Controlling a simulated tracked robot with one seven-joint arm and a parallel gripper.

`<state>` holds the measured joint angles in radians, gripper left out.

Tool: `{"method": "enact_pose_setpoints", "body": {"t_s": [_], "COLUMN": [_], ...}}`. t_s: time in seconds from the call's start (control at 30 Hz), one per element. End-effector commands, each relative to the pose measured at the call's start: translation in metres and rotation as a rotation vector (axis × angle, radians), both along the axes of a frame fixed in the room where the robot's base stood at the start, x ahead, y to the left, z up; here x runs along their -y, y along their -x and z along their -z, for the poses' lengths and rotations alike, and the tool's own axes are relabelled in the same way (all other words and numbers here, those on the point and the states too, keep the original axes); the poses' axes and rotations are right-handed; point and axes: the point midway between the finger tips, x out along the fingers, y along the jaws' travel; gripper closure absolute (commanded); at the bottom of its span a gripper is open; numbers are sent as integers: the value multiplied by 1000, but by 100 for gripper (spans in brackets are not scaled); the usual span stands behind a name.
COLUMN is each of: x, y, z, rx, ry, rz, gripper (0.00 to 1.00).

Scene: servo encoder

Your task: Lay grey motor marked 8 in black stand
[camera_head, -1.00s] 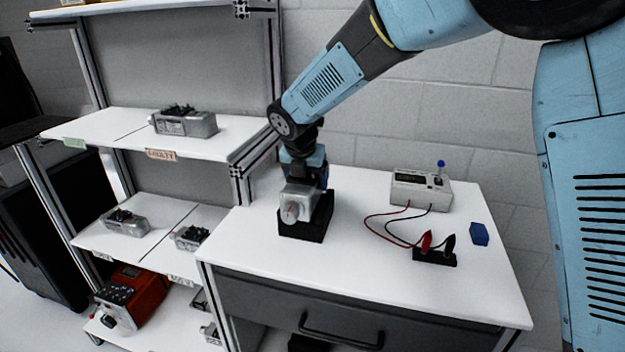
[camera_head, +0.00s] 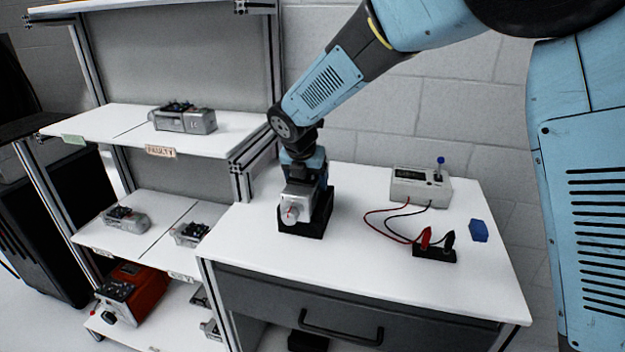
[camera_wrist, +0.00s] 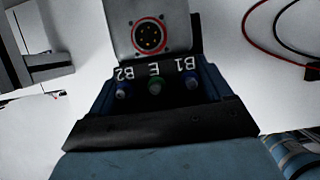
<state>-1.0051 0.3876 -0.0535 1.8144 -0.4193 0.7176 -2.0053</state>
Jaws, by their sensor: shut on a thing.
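A grey motor (camera_head: 295,204) sits at the black stand (camera_head: 308,230) on the white workbench, its round shaft end toward the front left. I cannot read a number on it. My gripper (camera_head: 303,183) reaches down from above and is shut on the motor. In the wrist view the motor's grey body (camera_wrist: 150,12) shows a round red-ringed connector, with terminals marked B1, E and B2 below it. My gripper's fingertips are hidden there. Whether the motor rests fully on the stand's floor is hard to tell.
A tester (camera_head: 421,187) with red and black leads stands at the back right. A black socket block (camera_head: 434,254) and a blue block (camera_head: 479,231) lie right of the stand. Shelves at left hold other motors (camera_head: 184,120) and an orange-red unit (camera_head: 136,290).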

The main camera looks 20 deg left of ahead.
Motion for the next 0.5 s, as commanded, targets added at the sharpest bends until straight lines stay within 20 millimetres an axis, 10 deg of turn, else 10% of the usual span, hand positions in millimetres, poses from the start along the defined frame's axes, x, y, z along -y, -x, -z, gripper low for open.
{"method": "enact_pose_setpoints", "body": {"t_s": [0.5], "x": [-1], "y": [0], "z": [5], "rx": [2], "ry": [-2], "rz": [-2], "gripper": [76]}}
